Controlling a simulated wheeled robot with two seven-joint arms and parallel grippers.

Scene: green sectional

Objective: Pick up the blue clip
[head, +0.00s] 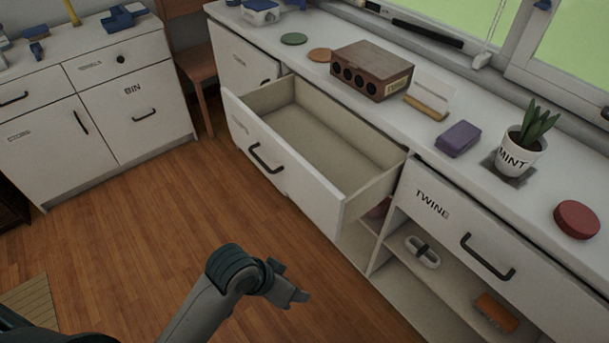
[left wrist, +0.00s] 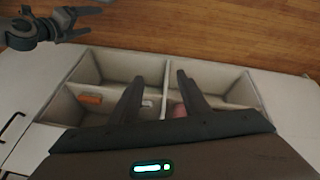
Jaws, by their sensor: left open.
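I cannot make out a blue clip for certain. Small blue items (head: 35,48) lie on the left counter, too small to identify. My left gripper (head: 295,289) is in front of the cabinet, below the open drawer (head: 340,190), which looks empty. In the left wrist view its two fingers (left wrist: 174,78) are apart with nothing between them, facing the open shelf compartments (left wrist: 210,78). An orange brush, a pale object and a reddish object (left wrist: 180,111) show in those compartments. My other gripper (left wrist: 90,6) shows at the upper left of that view; its jaws are unclear.
The counter holds a wooden box (head: 372,70), a purple block (head: 458,139), a potted plant (head: 520,150) and a red disc (head: 577,219). The shelf below holds a pale ring-like item (head: 422,252) and an orange brush (head: 496,312). The open drawer juts out. The wooden floor (head: 140,240) is clear.

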